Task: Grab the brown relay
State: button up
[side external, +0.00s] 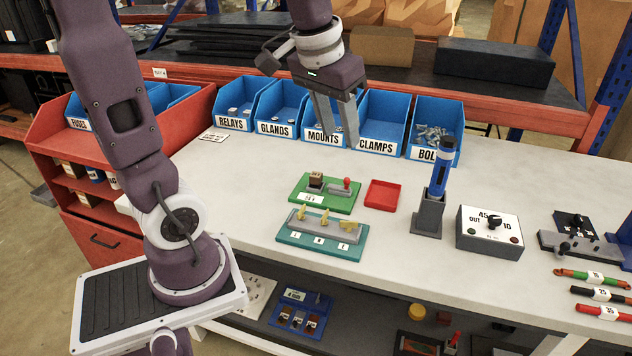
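A small brown block (316,180), possibly the brown relay, sits on the left part of a green board (325,204) on the white bench. A red-knobbed lever (347,185) stands to its right on the same board. My gripper (338,133) hangs above and behind the board, pointing down, in front of the MOUNTS and CLAMPS bins. Its two fingers are apart with nothing seen between them. On the lower shelf, a blue holder (300,312) bears small brown, dark and reddish pieces, too small to identify.
A teal board (322,241) with brass-coloured pieces lies in front. An empty-looking red tray (382,194) is right of the green board. Farther right stand a blue screwdriver-like tool (438,172) in a grey holder and a dial box (489,228). Labelled blue bins (235,122) line the back.

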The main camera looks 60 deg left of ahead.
jog(key=w+a+f+n+g, duration=0.1)
jog(key=w+a+f+n, duration=0.1)
jog(key=w+a+f, duration=0.3)
jog(key=w+a+f+n+g, duration=0.1)
jog(key=w+a+f, duration=0.2)
jog(key=a, duration=0.5)
jog(key=n+g+h, duration=0.1)
jog(key=n, duration=0.2)
send_over(315, 176)
jog(key=f, duration=1.3)
jog(key=shift+w+a+f, duration=0.1)
jog(key=shift+a+f, duration=0.1)
jog(key=shift+a, duration=0.1)
jog(key=f, duration=0.6)
jog(key=shift+d+f, duration=0.2)
jog(key=shift+f, duration=0.3)
grip_shut()
